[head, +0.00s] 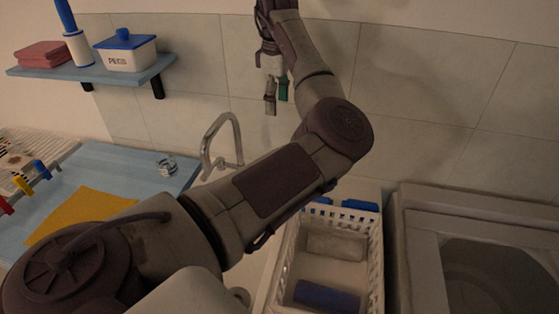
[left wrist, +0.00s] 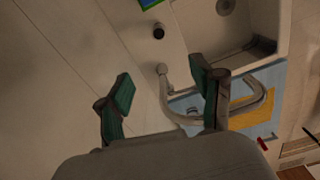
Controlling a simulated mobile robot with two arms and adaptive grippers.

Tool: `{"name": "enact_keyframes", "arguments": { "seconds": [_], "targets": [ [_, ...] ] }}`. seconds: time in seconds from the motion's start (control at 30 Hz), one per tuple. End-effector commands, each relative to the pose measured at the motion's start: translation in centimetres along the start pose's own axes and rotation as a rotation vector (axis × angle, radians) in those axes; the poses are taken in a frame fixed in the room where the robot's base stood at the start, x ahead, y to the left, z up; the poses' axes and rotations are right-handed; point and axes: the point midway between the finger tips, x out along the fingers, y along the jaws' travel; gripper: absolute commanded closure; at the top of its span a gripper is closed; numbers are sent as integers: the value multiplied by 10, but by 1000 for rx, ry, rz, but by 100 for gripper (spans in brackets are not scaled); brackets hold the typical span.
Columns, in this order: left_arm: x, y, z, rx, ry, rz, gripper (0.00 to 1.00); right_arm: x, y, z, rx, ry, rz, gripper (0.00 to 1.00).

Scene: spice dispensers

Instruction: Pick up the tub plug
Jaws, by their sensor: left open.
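A small dark round piece with a pale rim, which looks like the tub plug (left wrist: 159,31), stands on the pale ledge beside the sink in the left wrist view. I cannot make it out in the head view, where my left arm covers much of the sink area. My left gripper (head: 276,95) hangs high in front of the tiled wall, fingers pointing down. In the left wrist view its green-padded fingers (left wrist: 163,86) are apart with nothing between them. The plug appears beyond the fingertips, apart from them. My right gripper is not in view.
A curved metal faucet (head: 210,140) rises by the sink; its base lies near the plug. The sink basin (left wrist: 207,32) has a round drain. A white basket (head: 374,265) holds a blue item. A blue counter (head: 120,165) bears a yellow cloth. A shelf (head: 120,78) hangs at left.

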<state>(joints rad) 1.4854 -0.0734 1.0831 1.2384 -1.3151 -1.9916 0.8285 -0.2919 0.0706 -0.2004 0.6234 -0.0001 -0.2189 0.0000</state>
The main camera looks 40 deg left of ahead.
Motion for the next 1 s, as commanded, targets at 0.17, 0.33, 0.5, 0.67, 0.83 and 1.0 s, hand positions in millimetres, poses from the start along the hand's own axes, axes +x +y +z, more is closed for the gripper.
{"name": "enact_keyframes", "arguments": {
  "seconds": [0.17,0.33,0.5,0.67,0.83,1.0],
  "targets": [
    [37,0,0,0,0,0,34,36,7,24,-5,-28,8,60],
    [74,0,0,0,0,0,34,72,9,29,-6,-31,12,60],
    [127,0,0,0,0,0,34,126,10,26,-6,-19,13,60],
    [156,0,0,0,0,1,34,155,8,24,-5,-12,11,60],
    [166,0,0,0,0,0,34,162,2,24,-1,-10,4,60],
    [190,0,0,0,-1,-3,34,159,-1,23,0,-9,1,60]
  ]
}}
